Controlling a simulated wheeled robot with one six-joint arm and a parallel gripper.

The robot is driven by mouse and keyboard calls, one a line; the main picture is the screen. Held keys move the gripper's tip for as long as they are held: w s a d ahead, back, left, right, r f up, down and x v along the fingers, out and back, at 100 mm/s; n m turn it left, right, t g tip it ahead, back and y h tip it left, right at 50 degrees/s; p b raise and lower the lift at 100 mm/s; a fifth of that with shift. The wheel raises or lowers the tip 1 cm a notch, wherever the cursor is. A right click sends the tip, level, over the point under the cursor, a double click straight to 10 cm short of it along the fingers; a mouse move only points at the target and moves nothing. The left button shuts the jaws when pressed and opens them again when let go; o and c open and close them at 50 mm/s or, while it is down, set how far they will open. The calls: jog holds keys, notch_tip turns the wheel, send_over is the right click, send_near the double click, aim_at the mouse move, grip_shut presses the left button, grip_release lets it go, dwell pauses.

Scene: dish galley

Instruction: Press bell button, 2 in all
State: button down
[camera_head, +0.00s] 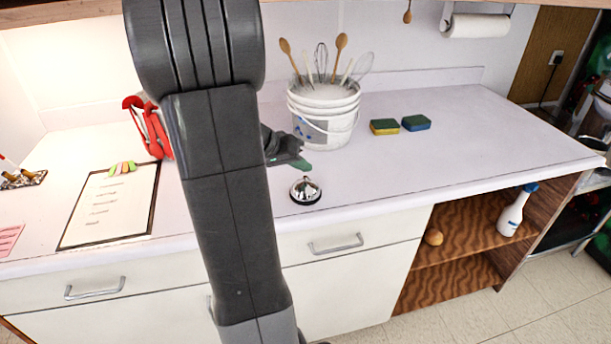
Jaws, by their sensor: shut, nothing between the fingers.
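A small silver call bell with a dark base (305,191) stands on the white counter near its front edge, just right of my arm. Its button is the small knob on top of the dome. My gripper (303,166) is shut and empty. Its tip shows just above and behind the bell's top in the picture; I cannot tell whether it touches the button. Part of the gripper and wrist is hidden behind my own arm.
A white bucket (325,122) with whisks and wooden spoons stands just behind the bell. Two sponges (416,122) (384,127) lie to its right. The counter's right part is clear.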

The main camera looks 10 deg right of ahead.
notch_tip(320, 180, up, 5)
jog(key=shift+p, duration=1.15)
dwell(1.9)
